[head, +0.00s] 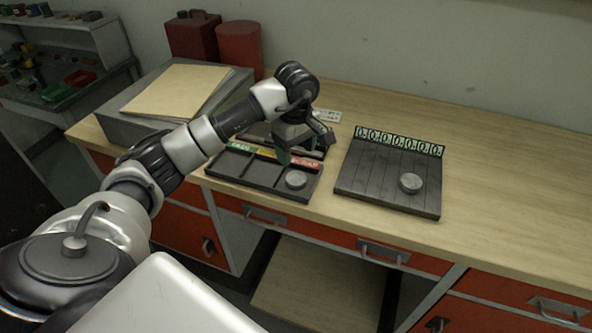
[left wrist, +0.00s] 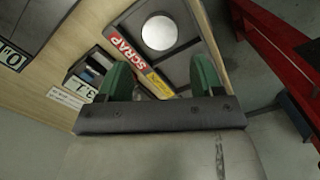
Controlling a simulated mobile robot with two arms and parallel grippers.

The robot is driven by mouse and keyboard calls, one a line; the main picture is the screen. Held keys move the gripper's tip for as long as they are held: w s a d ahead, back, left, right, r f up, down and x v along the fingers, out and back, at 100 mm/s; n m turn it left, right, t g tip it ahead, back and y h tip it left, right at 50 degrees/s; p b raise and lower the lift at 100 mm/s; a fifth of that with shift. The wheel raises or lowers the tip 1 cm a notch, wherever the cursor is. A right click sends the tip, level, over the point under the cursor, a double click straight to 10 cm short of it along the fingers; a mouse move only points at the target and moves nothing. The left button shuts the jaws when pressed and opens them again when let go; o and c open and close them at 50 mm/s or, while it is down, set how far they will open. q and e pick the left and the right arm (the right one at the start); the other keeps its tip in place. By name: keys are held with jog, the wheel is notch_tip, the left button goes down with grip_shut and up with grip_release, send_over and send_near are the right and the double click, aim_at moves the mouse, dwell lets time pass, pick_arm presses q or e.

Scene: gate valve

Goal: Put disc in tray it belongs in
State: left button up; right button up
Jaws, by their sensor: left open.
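A grey metal disc (head: 296,179) lies flat in the right compartment of a dark tray (head: 235,170), in front of the red SCRAP label (head: 303,164). This disc (left wrist: 158,32) shows whole in the left wrist view, beside the same label (left wrist: 128,50). A second grey disc (head: 410,183) rests on a dark slatted board (head: 375,178) to the right. My left gripper (head: 303,150) is above the back right part of the tray. Its green fingers are apart with no disc between them (left wrist: 161,72). My right gripper is in neither view.
The tray also has green (head: 241,146) and yellow (head: 266,153) labels; no disc shows in front of them. A numbered strip (head: 400,141) stands along the board's back edge. A grey case (head: 150,112) and red cans (head: 240,48) are behind left. The wooden bench is clear at right.

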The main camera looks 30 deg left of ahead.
pick_arm(q)
notch_tip(320, 180, up, 4)
jog(key=shift+f, duration=0.2)
dwell(0.4)
